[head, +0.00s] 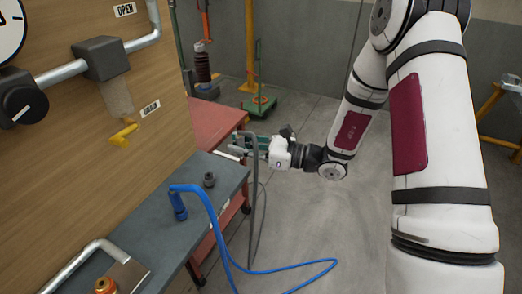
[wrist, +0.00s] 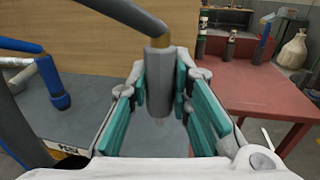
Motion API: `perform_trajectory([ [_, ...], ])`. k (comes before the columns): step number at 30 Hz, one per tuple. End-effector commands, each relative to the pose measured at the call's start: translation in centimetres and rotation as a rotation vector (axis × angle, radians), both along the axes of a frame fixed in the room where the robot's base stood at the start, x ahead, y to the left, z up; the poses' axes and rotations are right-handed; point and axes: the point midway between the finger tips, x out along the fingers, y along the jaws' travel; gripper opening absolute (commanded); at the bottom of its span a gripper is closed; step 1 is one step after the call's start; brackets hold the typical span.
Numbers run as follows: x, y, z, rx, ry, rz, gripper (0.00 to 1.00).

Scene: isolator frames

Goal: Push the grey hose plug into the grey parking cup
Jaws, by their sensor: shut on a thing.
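My gripper (head: 248,144) is shut on the grey hose plug and holds it above and beyond the grey bench, on the bench's right side. In the wrist view the grey plug (wrist: 158,78) sits between the green finger pads of my gripper (wrist: 160,88), its hose bending up and to the left. The grey parking cup (head: 209,179) is a small dark grey socket standing on the bench (head: 155,232), left of and lower than my gripper in the head view. I cannot make out the cup in the wrist view; the plug and fingers may hide it.
A blue plug (head: 178,206) stands on the bench left of the cup, its blue hose (head: 222,245) running over the edge to the floor. A wooden panel (head: 95,125) with pipes and a yellow handle (head: 123,135) rises behind. A red table (head: 215,122) stands beyond.

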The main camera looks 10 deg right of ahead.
Motion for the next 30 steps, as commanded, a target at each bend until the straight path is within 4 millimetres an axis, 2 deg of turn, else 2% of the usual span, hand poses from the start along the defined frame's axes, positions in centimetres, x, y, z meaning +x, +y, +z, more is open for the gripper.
perform_trajectory([
  [3,-0.1,2.8,0.3,-0.002,-0.007,0.142,0.0],
  [9,-1.2,7.1,0.8,-0.001,-0.006,0.403,0.0],
  [13,-2.1,9.1,0.8,-0.001,-0.002,0.544,0.0],
  [20,-2.8,9.9,0.6,0.001,0.001,0.622,0.0],
  [30,-2.8,9.9,-1.2,0.003,0.0,0.618,0.0],
])
